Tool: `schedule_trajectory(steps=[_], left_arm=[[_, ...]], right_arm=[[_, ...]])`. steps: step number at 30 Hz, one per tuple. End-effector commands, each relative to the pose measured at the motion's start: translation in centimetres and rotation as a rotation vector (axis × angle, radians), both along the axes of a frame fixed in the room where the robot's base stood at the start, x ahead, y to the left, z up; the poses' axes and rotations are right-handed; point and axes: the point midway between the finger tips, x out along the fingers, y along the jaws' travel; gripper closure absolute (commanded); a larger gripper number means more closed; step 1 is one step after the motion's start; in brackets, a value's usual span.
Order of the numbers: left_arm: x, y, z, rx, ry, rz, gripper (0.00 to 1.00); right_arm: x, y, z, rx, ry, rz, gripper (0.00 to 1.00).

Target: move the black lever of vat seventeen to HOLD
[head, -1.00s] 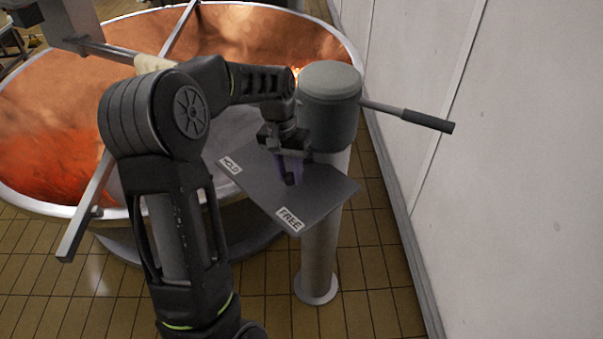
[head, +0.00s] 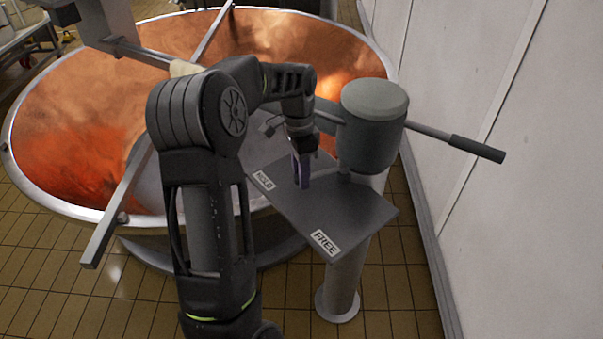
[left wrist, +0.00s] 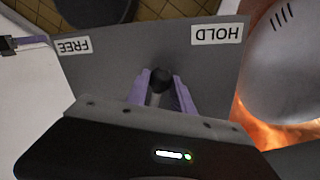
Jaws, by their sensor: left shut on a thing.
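The black lever (left wrist: 160,79) shows as a round dark knob between the purple fingers of my left gripper (head: 302,170) in the left wrist view. The gripper is shut on it, and in the head view it hides the lever. The lever stands on a grey plate (head: 345,210). The HOLD label (head: 263,180) is at the plate's left end and the FREE label (head: 325,243) at its near right end. The lever is between the two labels, a little closer to HOLD. A dark and purple part at the left wrist view's left edge looks like my right gripper (left wrist: 30,42).
A large copper vat (head: 75,120) with a pale rim fills the left and back. A grey drum (head: 370,135) on a post stands behind the plate, with a dark-gripped handle (head: 478,149) reaching right. A white wall (head: 520,200) bounds the right side.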

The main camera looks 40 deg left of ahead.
Motion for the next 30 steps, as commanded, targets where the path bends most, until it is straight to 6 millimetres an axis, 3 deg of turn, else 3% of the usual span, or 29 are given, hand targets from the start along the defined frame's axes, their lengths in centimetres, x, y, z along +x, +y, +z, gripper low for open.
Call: schedule_trajectory(steps=[17,18,25,30], left_arm=[[0.17,0.11,0.08,0.003,-0.004,-0.040,1.00],[0.16,0.10,0.09,0.003,-0.004,-0.040,0.68],[0.12,0.03,0.03,0.002,-0.003,-0.041,0.50],[0.09,0.01,0.00,0.002,-0.001,-0.041,0.50]], right_arm=[[0.00,-0.02,-0.01,0.000,0.000,-0.001,0.59],[0.00,-0.02,0.00,0.000,0.000,0.000,0.59],[0.00,-0.02,-0.01,0.000,0.000,0.000,0.59],[0.00,-0.01,0.00,0.000,0.000,0.000,0.59]])
